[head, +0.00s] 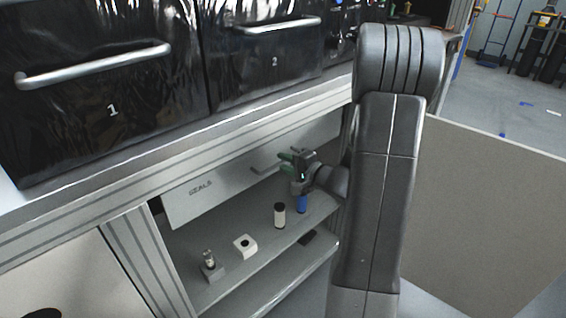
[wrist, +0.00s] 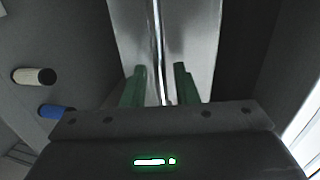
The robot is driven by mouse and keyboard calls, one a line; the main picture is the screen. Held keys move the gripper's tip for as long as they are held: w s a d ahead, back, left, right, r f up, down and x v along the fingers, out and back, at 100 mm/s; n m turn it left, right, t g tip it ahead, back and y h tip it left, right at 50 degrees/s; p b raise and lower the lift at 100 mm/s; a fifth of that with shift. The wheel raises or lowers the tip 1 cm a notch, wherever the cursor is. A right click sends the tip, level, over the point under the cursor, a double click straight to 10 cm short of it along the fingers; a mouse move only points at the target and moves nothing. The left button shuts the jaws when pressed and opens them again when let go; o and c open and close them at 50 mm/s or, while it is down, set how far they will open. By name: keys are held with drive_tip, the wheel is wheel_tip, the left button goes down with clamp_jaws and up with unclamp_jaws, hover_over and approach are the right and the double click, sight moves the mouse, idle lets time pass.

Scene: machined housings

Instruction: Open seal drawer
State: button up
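The seal drawer (head: 222,190) has a pale grey front marked "SEALS", under the worktop in the head view. Its front also shows in the wrist view (wrist: 200,35). A slim bar handle (head: 262,170) is fixed on it and runs up the middle of the wrist view (wrist: 157,40). My gripper (head: 291,156) is at the right part of the handle. In the wrist view its two green fingers (wrist: 159,84) are apart, one on each side of the bar, with gaps visible. The drawer looks shut. My arm hides the right end of the area.
Below the drawer, a shelf (head: 245,275) holds a black-and-white cylinder (head: 280,215), a blue cylinder (head: 301,204), a white block with a hole (head: 245,246) and a small grey fixture (head: 212,268). Black bins (head: 105,85) stand on the worktop above. A beige panel (head: 480,200) is at right.

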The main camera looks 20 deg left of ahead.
drive_tip(key=shift+x, duration=0.8)
clamp_jaws()
drive_tip(key=f+b+v, duration=0.2)
drive_tip(key=b+v, duration=0.1)
drive_tip(key=v, duration=0.7)
drive_tip(key=f+b+v, duration=0.2)
drive_tip(key=b+v, duration=0.1)
drive_tip(key=v, duration=0.8)
drive_tip(key=s+d+f+b+v, duration=0.1)
drive_tip(key=f+b+v, duration=0.1)
drive_tip(key=v, duration=0.8)
drive_tip(key=shift+d+f+b, duration=0.25)
drive_tip(key=shift+f+b, duration=0.1)
drive_tip(key=shift+b, duration=0.1)
